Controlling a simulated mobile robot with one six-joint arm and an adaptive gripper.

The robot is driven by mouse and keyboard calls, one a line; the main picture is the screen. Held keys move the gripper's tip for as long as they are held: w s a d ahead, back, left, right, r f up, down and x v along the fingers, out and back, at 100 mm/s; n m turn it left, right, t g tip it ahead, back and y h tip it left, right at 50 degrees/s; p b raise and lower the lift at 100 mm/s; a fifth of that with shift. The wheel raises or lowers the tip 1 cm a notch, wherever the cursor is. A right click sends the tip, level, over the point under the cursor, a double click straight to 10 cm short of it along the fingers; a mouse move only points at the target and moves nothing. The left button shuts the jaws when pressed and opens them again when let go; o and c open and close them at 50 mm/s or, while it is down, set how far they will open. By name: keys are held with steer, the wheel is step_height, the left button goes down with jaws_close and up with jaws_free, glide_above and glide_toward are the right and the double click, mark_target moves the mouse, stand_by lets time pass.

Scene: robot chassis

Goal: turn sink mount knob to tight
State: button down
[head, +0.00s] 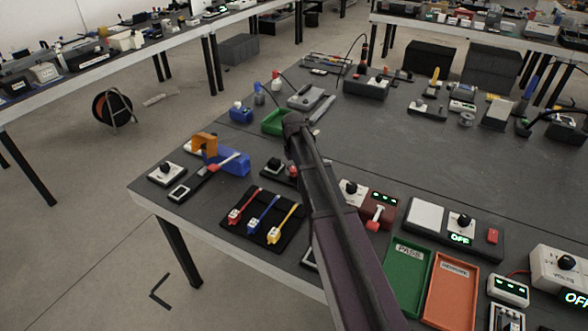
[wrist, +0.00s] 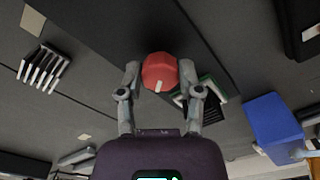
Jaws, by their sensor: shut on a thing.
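The red faceted knob (wrist: 158,68) shows near the middle of the wrist view, with a short pale mark at its lower edge. It lies over a dark strip (wrist: 172,22) that runs diagonally across the grey surface. My gripper (wrist: 160,78) has one finger on each side of the knob and is shut on it. A green piece with a pale frame (wrist: 216,90) shows partly behind the right finger. I cannot read a tight mark. In the head view my arm hides the gripper, and I cannot make out the knob there.
In the wrist view a blue block (wrist: 272,120) stands at the right and a pale finned part (wrist: 42,68) at the left. In the head view, green (head: 408,268) and orange (head: 452,290) trays are right of my arm; a dark cable mat (head: 262,205) is left.

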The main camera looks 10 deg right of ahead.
steer(key=m, duration=0.3)
steer(key=shift+s+m, duration=0.15)
steer(key=shift+m, duration=0.15)
steer(key=shift+a+m, duration=0.1)
steer(key=shift+m, duration=1.7)
steer(key=shift+c, duration=1.3)
jaws_free()
